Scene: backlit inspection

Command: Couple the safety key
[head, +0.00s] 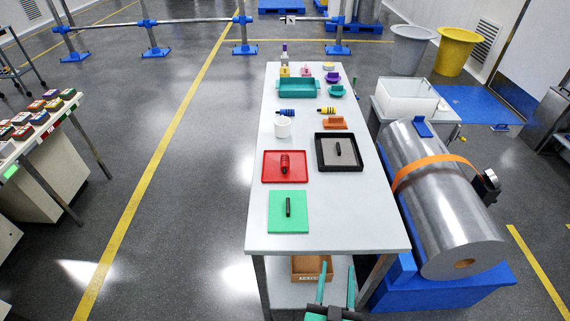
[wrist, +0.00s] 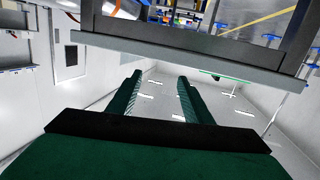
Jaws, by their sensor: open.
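My gripper (head: 337,272) shows at the bottom of the head view, in front of the table's near edge, with its two green fingers apart and nothing between them. In the wrist view my gripper (wrist: 160,80) is also open and empty. I cannot tell for sure which object is the safety key. A black upright piece (head: 288,207) stands on a green mat (head: 275,222). A red ribbed piece (head: 284,164) is on a red tray (head: 271,176). A small dark piece (head: 338,149) is in a black-rimmed tray (head: 322,164). All are well beyond my gripper.
The pale table (head: 350,226) has clear room at its near end. A white cup (head: 282,127), a teal tray (head: 298,88) and several small parts are farther back. A brown box (head: 309,267) sits on the lower shelf.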

